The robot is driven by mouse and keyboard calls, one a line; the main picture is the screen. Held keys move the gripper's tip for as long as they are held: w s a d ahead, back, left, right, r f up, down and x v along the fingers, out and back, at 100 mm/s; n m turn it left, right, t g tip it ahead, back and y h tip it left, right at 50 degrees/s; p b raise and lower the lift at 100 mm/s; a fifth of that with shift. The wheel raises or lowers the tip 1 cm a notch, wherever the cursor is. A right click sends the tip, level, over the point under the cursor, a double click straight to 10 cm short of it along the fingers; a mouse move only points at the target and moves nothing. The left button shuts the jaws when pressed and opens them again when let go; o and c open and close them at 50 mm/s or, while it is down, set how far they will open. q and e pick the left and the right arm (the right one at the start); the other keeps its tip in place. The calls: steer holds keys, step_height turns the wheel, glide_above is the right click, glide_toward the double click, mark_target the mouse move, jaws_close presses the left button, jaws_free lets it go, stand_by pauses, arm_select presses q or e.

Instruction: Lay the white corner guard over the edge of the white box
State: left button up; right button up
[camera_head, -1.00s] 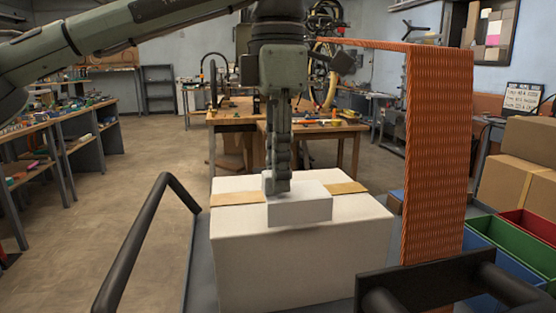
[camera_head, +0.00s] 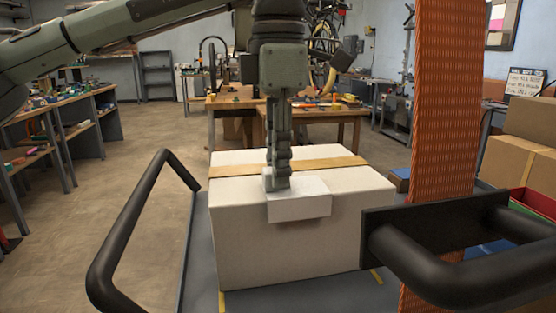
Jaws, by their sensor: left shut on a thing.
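The white box (camera_head: 290,245) stands in the middle of the view, with a tan strip (camera_head: 325,166) across its top. The white corner guard (camera_head: 300,206) is at the box's top front edge. One of its flaps is over the top and the other hangs in front of the upper front face. I cannot tell whether it touches the box. My left gripper (camera_head: 278,184) points down and is shut on the guard's upper left part, its fingers hiding some of it. My right gripper is not in view.
A wide orange woven strap (camera_head: 444,130) rises right of the box. Black tubular bars stand at left (camera_head: 130,225) and at right front (camera_head: 450,262). The box rests on a grey platform (camera_head: 300,297). Cardboard boxes (camera_head: 517,165) and workbenches (camera_head: 60,125) stand farther off.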

arm_select(q)
steer(key=o, duration=1)
steer(key=shift+r, duration=0.1)
step_height(320, 180, up, 12)
